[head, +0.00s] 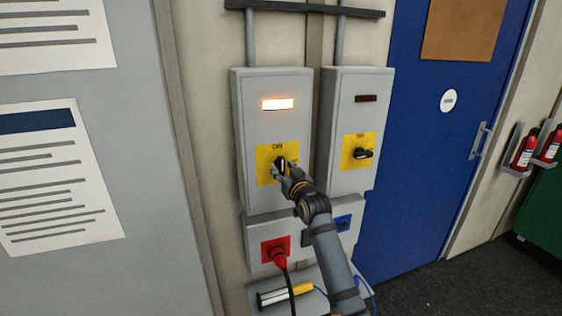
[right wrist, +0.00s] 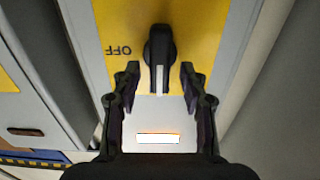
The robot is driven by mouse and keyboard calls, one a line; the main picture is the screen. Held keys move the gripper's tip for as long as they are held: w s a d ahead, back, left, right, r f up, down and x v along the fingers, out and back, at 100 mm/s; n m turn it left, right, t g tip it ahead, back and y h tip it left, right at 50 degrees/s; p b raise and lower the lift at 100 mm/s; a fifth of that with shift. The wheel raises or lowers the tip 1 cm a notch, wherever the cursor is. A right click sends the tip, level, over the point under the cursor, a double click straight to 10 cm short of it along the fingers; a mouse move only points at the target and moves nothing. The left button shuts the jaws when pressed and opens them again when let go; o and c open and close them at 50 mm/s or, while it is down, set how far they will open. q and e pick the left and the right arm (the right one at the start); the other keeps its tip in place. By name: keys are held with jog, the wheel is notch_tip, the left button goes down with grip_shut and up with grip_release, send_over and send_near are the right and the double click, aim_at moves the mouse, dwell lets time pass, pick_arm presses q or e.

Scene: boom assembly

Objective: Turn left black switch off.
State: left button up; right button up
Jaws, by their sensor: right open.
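The left black switch (head: 279,163) sits on a yellow plate on the left grey box, below a lit lamp (head: 278,104). My right gripper (head: 285,170) is at this switch, its arm rising from below. In the right wrist view, the picture is upside down. There the black knob (right wrist: 159,45) points towards the lit lamp (right wrist: 158,138), and the word OFF (right wrist: 118,50) is beside it. The open right gripper (right wrist: 159,78) has one finger on each side of the knob's end, with gaps visible. My left gripper is not in view.
A second box on the right has a black switch (head: 362,154) lying sideways and a dark lamp (head: 369,98). Below are a red plug (head: 279,258) with a black cable and a blue socket (head: 343,223). A blue door (head: 410,150) is to the right.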

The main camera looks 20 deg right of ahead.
jog(key=shift+w, duration=1.15)
jog(key=c, duration=0.8)
